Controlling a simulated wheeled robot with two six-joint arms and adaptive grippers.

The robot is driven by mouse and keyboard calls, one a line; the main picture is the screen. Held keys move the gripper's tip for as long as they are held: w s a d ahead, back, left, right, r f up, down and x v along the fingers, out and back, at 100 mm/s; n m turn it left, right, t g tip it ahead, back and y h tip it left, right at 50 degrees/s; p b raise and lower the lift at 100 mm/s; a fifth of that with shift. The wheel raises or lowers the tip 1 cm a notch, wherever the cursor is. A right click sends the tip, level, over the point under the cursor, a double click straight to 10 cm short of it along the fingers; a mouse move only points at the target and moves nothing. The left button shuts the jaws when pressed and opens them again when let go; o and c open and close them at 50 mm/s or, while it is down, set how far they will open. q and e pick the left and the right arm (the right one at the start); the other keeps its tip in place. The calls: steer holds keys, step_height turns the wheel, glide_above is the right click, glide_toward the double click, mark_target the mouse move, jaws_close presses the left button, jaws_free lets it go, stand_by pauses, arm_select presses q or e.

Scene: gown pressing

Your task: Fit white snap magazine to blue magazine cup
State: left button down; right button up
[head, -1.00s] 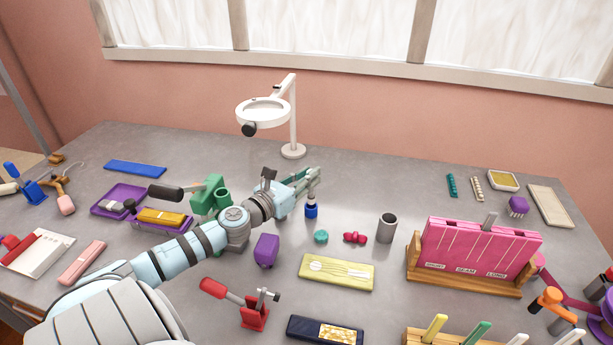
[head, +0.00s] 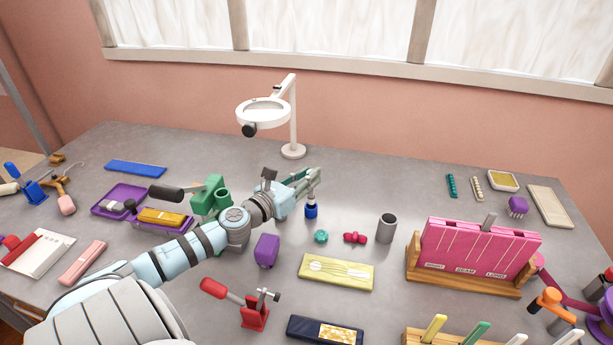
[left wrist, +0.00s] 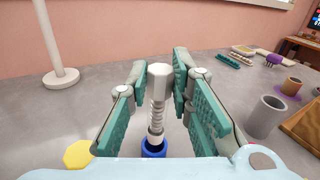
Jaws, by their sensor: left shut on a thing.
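The white snap magazine (left wrist: 157,108) stands upright between the fingers of my left gripper (left wrist: 160,68); it has a hexagonal head and a ribbed shaft. My left gripper (head: 314,178) is shut on it. The blue magazine cup (head: 311,211) stands on the table just below the fingertips. In the left wrist view the magazine's lower end meets the mouth of the blue cup (left wrist: 154,149). How deep it sits inside cannot be told. In the head view the fingers partly hide the magazine's top. My right gripper is not in view.
A teal round piece (head: 321,237), a crimson piece (head: 355,238) and a grey cylinder (head: 387,228) stand right of the cup. A white magnifier lamp (head: 293,150) rises behind. A green fixture (head: 208,196) and purple block (head: 267,251) are near my left arm.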

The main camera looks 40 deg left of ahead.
arm_select(q)
steer(key=shift+f+b, duration=2)
steer(key=shift+f, duration=0.15)
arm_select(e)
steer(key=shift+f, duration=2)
arm_select(q)
steer(key=c, duration=1.4)
jaws_free()
steer(key=shift+a, duration=0.1)
steer(key=shift+o, duration=0.2)
steer(key=shift+f, duration=0.1)
